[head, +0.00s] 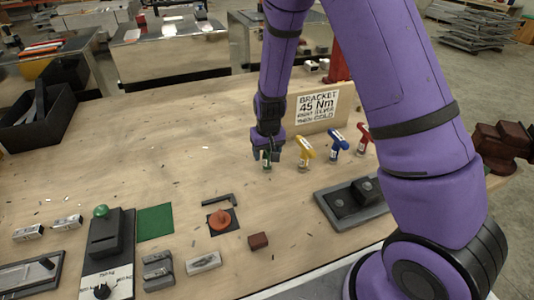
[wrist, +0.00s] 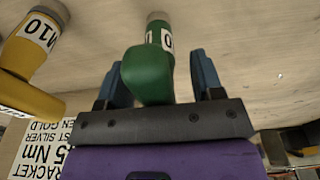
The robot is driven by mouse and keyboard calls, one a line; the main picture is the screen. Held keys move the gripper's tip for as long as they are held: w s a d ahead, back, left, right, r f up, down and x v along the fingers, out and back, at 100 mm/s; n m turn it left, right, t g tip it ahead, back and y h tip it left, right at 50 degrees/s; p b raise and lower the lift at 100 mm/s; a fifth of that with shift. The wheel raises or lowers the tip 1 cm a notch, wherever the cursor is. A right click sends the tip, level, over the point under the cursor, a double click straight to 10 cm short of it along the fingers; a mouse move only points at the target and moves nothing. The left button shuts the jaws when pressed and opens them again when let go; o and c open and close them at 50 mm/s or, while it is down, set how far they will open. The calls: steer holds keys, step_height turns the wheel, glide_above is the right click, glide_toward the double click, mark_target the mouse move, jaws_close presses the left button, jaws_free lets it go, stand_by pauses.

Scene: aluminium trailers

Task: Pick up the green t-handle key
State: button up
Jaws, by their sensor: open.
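The green t-handle key (wrist: 148,72) stands between the two blue fingers of my gripper (wrist: 160,80) in the wrist view. Its white label, partly readable, faces right. Small gaps show between the handle and the fingers, so my gripper is open around it. In the head view my gripper (head: 267,154) is low over the workbench, and only a little of the green key (head: 267,166) shows beneath it; the rest is hidden.
A yellow t-handle key (head: 304,150) stands close on the right, then a blue one (head: 338,142) and a red one (head: 363,138). Behind them is a torque sign (head: 318,106). A black clamp block (head: 352,203) lies in front. The bench's left middle is mostly clear.

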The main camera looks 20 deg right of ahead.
jaws_close()
steer(key=shift+r, duration=0.1)
